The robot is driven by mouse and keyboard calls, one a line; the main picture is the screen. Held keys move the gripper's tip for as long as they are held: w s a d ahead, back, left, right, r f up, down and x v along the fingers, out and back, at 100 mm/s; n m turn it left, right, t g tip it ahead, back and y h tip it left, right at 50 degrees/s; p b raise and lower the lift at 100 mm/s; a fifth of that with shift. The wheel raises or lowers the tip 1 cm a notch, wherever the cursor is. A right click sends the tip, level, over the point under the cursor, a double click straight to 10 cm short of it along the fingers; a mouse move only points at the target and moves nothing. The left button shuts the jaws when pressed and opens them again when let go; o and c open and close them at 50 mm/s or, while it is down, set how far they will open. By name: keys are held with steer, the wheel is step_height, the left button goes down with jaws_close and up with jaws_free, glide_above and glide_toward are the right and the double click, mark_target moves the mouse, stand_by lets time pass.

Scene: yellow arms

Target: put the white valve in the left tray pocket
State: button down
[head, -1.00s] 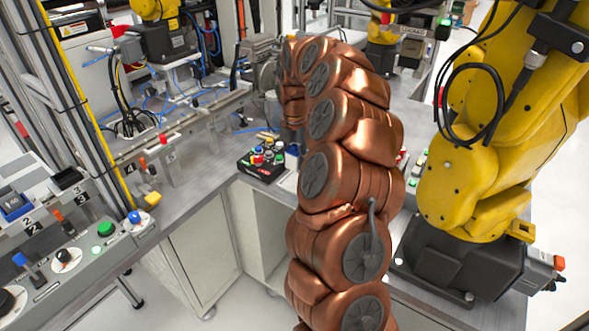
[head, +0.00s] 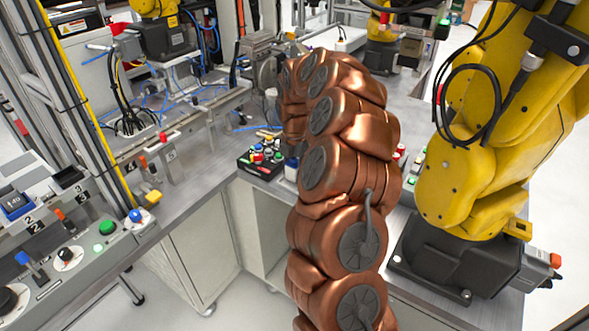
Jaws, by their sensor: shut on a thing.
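A small black tray (head: 262,163) with red, green, blue and white pieces in it sits on the grey bench, just left of my arm's far end. The pieces are too small to tell which, if any, is the white valve. Its left pocket cannot be made out. My copper arm rises from the bottom middle, bends over and comes down at the bench beside the tray. My gripper is hidden behind the arm's links, so its fingers and anything in them do not show. A small blue and white thing (head: 291,168) shows between tray and arm; I cannot tell what it is.
A yellow robot arm (head: 470,150) on a dark base stands close on the right. A control panel (head: 80,250) with buttons is at the lower left. Posts and a rail with hoses stand behind on the left. Bare bench (head: 205,190) lies left of the tray.

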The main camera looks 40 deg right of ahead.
mark_target(294, 158)
steer(key=shift+f, duration=0.25)
steer(key=c, duration=0.9)
jaws_free()
steer(key=shift+c, duration=0.2)
step_height(294, 158, up, 12)
steer(key=shift+r+b, duration=0.1)
steer(key=shift+b, duration=0.95)
steer(key=shift+r, duration=0.55)
